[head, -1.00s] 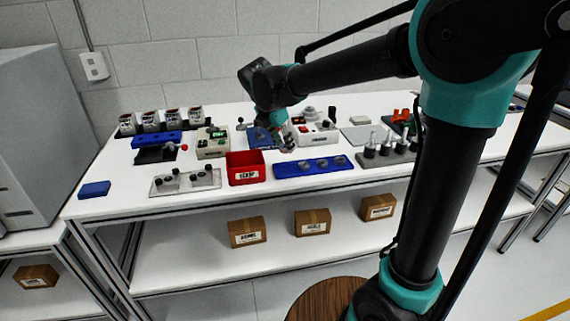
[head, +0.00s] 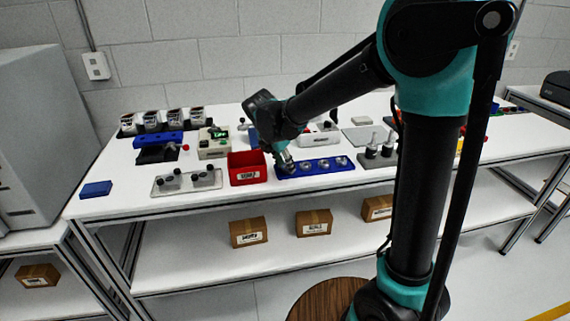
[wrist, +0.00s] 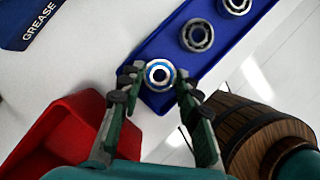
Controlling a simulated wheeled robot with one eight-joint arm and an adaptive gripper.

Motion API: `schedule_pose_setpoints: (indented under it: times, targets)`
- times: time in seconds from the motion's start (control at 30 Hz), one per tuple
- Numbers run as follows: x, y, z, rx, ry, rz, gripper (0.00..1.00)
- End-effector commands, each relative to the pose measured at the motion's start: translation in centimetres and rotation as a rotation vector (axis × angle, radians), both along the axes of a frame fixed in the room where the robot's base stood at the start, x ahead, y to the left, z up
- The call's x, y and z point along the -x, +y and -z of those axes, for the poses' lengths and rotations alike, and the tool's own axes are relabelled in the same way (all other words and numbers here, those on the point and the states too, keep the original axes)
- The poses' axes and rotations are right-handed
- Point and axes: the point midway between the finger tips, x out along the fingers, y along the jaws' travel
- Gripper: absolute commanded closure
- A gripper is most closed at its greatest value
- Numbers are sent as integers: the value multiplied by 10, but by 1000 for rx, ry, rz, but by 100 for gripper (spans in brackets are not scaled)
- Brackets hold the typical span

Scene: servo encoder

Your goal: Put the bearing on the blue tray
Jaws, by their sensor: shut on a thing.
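The blue tray (head: 345,172) lies near the front edge of the table, and it fills the upper middle of the wrist view (wrist: 211,65). A round bearing with a blue ring (wrist: 160,74) is between the fingertips of my gripper (wrist: 159,80), which is shut on it. My gripper (head: 285,164) is at the left end of the tray in the head view, and the bearing is hidden or too small to make out there. The bearing is over the tray's end; I cannot tell if it touches the tray. Two other metal bearings (wrist: 197,35) sit in line on the tray.
A red scrap bin (head: 248,176) stands close on the left of the tray. A grey block with dark-based posts (head: 376,158) is to its right. A blue grease pad (wrist: 25,22) shows in the wrist view. The table's front edge runs close by the tray.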

Motion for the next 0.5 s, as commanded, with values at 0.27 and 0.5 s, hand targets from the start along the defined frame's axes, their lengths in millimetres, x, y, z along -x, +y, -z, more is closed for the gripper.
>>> schedule_pose_setpoints:
  times: [0.27, 0.5]
  targets:
    - [0, 0, 1, 0, 0, 0, 58]
    - [1, 1, -6, 0, 0, -1, 58]
